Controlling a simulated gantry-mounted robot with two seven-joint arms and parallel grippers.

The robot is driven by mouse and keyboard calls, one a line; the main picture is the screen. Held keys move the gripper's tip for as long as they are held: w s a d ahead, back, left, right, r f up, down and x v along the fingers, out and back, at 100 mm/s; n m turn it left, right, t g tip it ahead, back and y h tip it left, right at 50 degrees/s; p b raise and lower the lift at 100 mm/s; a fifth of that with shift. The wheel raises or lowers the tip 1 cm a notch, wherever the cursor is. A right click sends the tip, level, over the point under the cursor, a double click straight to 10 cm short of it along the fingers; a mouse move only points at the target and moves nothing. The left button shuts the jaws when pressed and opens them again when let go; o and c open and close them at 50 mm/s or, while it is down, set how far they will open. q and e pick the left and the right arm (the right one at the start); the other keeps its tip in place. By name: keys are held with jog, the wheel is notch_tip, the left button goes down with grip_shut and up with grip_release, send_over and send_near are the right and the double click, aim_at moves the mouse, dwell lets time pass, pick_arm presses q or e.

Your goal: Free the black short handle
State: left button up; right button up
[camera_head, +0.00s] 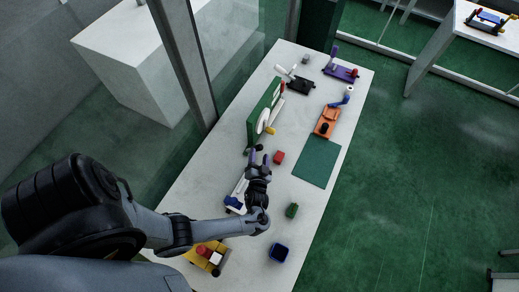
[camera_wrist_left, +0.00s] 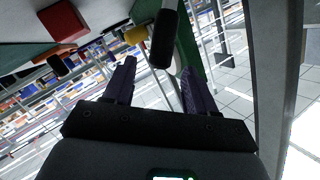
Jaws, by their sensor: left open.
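A black short handle (camera_wrist_left: 165,40) with a rounded end shows in the left wrist view, near the green upright board (camera_wrist_left: 187,48). What it is attached to is hidden. In the head view a small dark piece (camera_head: 246,150) at the near foot of the green board (camera_head: 262,112) may be this handle. My left gripper (camera_head: 259,157) is over the table beside that foot. Its purple fingers are apart in the left wrist view (camera_wrist_left: 158,78). The handle appears between and above the fingertips there; I cannot tell whether it touches them. My right gripper is not in view.
A red block (camera_head: 279,157) lies right of my left gripper, before a green mat (camera_head: 316,161). An orange clamp (camera_head: 326,124) and a purple clamp (camera_head: 341,73) stand farther back. A green block (camera_head: 292,210) and blue bin (camera_head: 279,252) are nearer. A white-and-blue fixture (camera_head: 236,198) sits left of my wrist.

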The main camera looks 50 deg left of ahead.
pick_arm(q)
jog(key=shift+v, duration=2.85)
